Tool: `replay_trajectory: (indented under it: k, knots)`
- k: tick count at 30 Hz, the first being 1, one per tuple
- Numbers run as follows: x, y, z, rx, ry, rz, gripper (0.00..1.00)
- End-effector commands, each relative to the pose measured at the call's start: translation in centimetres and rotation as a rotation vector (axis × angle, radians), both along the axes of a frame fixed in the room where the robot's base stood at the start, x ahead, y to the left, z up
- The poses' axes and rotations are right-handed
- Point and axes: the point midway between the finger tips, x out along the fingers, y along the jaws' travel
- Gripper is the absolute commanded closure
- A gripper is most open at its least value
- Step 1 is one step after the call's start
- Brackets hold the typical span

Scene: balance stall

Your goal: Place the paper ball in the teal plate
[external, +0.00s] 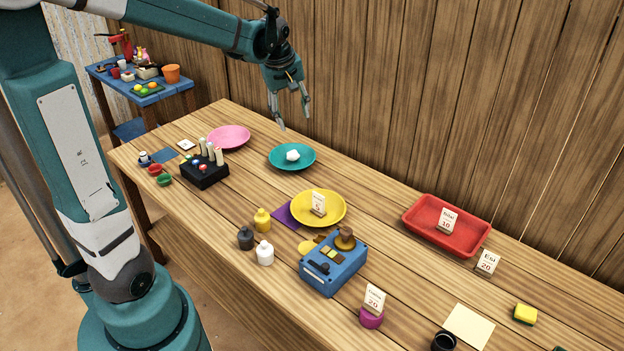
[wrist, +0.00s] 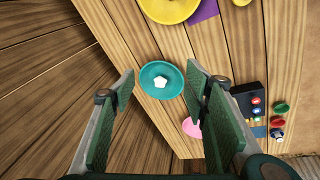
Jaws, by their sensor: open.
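The white paper ball (external: 292,155) rests in the teal plate (external: 273,160) toward the back of the wooden table. In the wrist view the paper ball (wrist: 161,83) lies near the middle of the teal plate (wrist: 148,72). My gripper (external: 292,116) is open and empty, raised above the table near the plate. In the wrist view the two green finger pads (wrist: 160,110) stand wide apart, and nothing is between them. The ball and plate are below and apart from the fingers.
A pink plate (external: 228,137) is left of the teal plate, and a yellow plate (external: 334,217) with a price card is nearer. A red tray (external: 412,218) is at the right. A black box (external: 200,181) and a blue device (external: 333,279) stand on the table. A wooden wall (external: 480,100) rises behind.

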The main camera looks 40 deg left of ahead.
Motion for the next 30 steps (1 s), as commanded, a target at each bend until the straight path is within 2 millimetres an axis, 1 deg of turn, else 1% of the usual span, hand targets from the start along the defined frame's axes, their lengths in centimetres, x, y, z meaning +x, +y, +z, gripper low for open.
replay_trajectory:
  k: [1, 12, 21, 30]
  knots:
    - [-0.9, -0.7, 0.4, 0.008, -0.008, -0.031, 0.55]
    - [-6.6, -4.3, 2.6, 0.083, -0.074, -0.264, 0.55]
    - [-11.3, -6.9, 3.4, 0.152, -0.126, -0.449, 0.55]
    - [-15.9, -9.2, 3.3, 0.229, -0.178, -0.630, 0.55]
